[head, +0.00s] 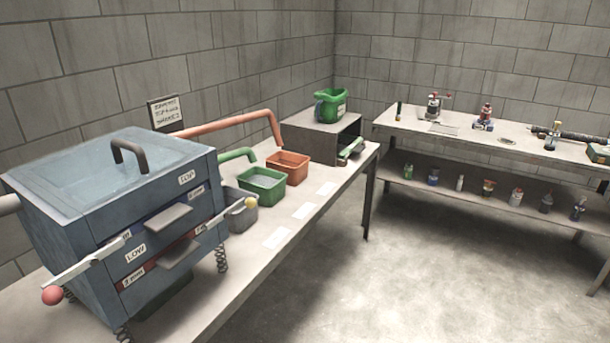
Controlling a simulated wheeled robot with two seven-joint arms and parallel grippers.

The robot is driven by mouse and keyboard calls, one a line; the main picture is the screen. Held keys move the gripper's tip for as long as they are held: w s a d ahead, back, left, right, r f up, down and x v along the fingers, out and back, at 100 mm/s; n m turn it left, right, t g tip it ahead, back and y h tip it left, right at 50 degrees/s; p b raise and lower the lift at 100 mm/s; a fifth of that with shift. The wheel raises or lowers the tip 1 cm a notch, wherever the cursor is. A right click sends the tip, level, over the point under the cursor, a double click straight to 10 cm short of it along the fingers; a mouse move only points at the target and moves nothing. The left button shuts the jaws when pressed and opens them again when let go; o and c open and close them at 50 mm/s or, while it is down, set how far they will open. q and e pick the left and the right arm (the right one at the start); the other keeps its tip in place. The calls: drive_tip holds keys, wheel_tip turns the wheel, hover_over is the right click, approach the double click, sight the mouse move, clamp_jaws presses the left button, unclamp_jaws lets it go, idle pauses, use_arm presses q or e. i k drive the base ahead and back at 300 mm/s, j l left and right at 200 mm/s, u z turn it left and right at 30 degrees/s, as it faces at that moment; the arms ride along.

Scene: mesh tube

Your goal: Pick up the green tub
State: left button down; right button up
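A green rectangular tub (262,187) stands upright on the long bench, under the end of a green pipe (236,156). It is between a grey tub (240,212) on its near left and an orange tub (287,168) on its far right. Its inside looks empty. A dark green container (166,302), mostly hidden, sits beneath the blue machine. Neither of my grippers is in view.
The blue machine (70,255) with drawers, levers and springs fills the near left. A green bucket (331,108) stands on a grey box (312,137) farther along the bench. White cards (302,210) lie along the front edge. Open floor lies right.

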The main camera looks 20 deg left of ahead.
sight(269, 184)
drive_tip(key=i+l+u, duration=0.15)
drive_tip(key=i, duration=0.5)
drive_tip(key=i+l+u, duration=0.1)
drive_tip(key=i, duration=0.55)
drive_tip(key=i+l+u, duration=0.15)
drive_tip(key=i+u, duration=0.3)
drive_tip(key=i+l+u, duration=0.2)
drive_tip(key=u, duration=0.25)
drive_tip(key=i+l+u, duration=0.65)
drive_tip(key=l+u, duration=0.15)
drive_tip(key=k+l, duration=0.05)
drive_tip(key=l, duration=0.05)
